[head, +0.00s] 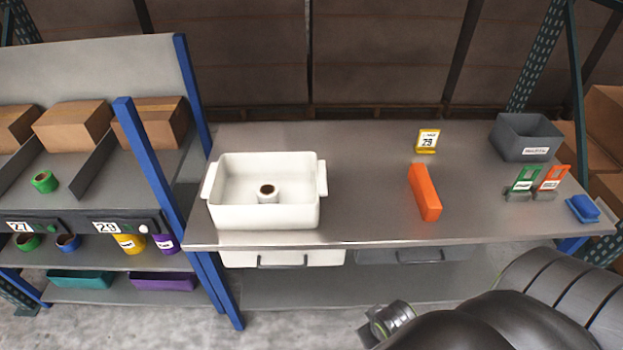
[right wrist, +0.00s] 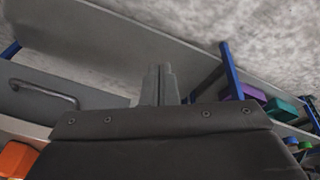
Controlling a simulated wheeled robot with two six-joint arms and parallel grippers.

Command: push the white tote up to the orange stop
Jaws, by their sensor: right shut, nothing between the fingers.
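The white tote (head: 263,217) stands upright on the left part of the metal table, with a white spool-like item (head: 267,193) inside it. The orange stop (head: 424,192) lies on the table to the right of the tote, with bare tabletop between them. My right arm comes in at the lower right of the head view, in front of the table. My right gripper (right wrist: 160,85) shows in the right wrist view with its fingers together and empty, away from the tote. The orange stop also shows at the lower left there (right wrist: 16,160). My left gripper is not in view.
A yellow number stand (head: 427,141), a grey bin (head: 527,137), green and orange tag holders (head: 524,180) and a blue item (head: 583,208) stand on the table's right side. A blue-posted shelf (head: 150,165) with boxes is at left. Drawers hang under the table front.

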